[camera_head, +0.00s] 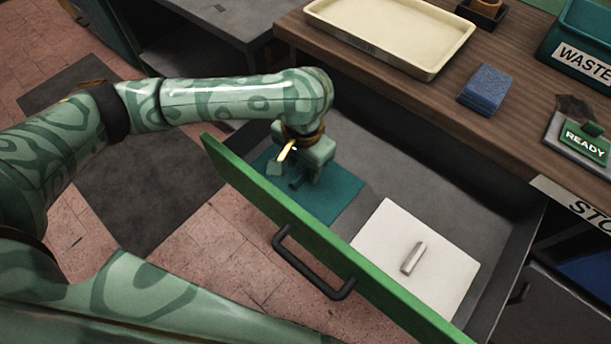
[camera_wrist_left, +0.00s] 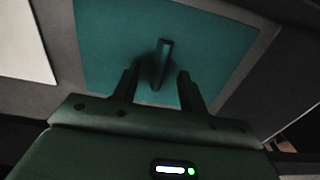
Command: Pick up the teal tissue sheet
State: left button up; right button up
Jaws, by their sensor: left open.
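The teal tissue sheet (camera_head: 338,200) lies flat in the open green-fronted drawer (camera_head: 310,235), at its left end. A raised tab of the same teal (camera_wrist_left: 163,60) stands up from the sheet (camera_wrist_left: 105,35) in the left wrist view. My left gripper (camera_head: 291,181) is above the sheet, pointing down, and partly covers it in the head view. In the left wrist view my left gripper (camera_wrist_left: 160,76) is open and empty, its fingers on either side of the tab's line. I cannot tell how far the fingertips are from the tab. My right gripper is not in view.
A white sheet with a pale tab (camera_head: 440,250) lies to the right in the drawer. The drawer front has a black handle (camera_head: 310,270). On the wooden counter are a cream tray (camera_head: 390,35), a blue sponge-like block (camera_head: 486,90), a WASTE bin (camera_head: 580,45) and a READY sign (camera_head: 585,140).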

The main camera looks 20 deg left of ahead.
pick_arm(q)
notch_tip(320, 180, down, 2)
jog(key=shift+f+b, duration=0.1)
jog(key=shift+b, duration=0.2)
jog(key=shift+r, duration=0.25)
jog(key=shift+c, duration=0.6)
grip_shut()
